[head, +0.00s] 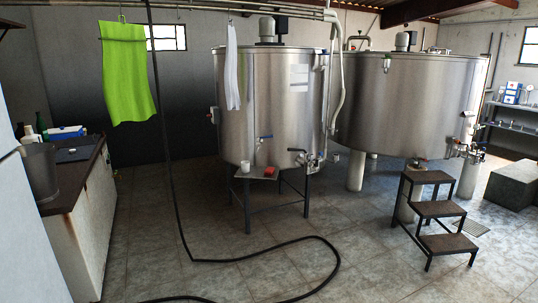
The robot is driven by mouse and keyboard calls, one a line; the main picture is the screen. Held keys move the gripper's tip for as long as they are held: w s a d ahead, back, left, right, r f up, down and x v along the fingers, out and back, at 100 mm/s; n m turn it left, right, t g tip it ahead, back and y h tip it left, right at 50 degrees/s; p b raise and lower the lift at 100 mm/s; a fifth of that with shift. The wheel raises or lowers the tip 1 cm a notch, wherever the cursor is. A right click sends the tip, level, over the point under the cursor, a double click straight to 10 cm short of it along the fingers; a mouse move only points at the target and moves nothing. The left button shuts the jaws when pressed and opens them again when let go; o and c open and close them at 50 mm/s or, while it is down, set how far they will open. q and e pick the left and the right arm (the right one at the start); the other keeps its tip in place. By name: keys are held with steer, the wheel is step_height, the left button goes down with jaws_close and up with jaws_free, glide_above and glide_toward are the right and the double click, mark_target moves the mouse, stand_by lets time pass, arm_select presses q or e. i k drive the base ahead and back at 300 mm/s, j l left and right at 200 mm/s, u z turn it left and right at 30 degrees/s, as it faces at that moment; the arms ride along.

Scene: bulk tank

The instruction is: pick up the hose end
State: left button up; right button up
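A dark hose (168,165) hangs from the pipes near the ceiling and runs down to the tiled floor. On the floor it curves right into a wide loop (335,258) and comes back toward the bottom edge of the head view. Another stretch of dark hose (185,298) lies at the bottom edge, left of the loop. I cannot make out the hose end; it may be outside the picture. Neither of my grippers shows in the head view.
A steel tank (265,115) on legs stands in the middle, with a larger tank (410,105) behind right. Steps (437,208) stand before the larger tank. A counter (75,175) lines the left side. A green cloth (128,75) hangs overhead. The floor around the hose is clear.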

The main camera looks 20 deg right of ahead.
mark_target(332, 126)
steer(key=i+l+z, duration=0.7)
steer(key=i, duration=0.3)
steer(key=i+z, duration=0.35)
steer(key=i, duration=0.15)
steer(key=i+z, duration=0.15)
steer(key=i, duration=2.4)
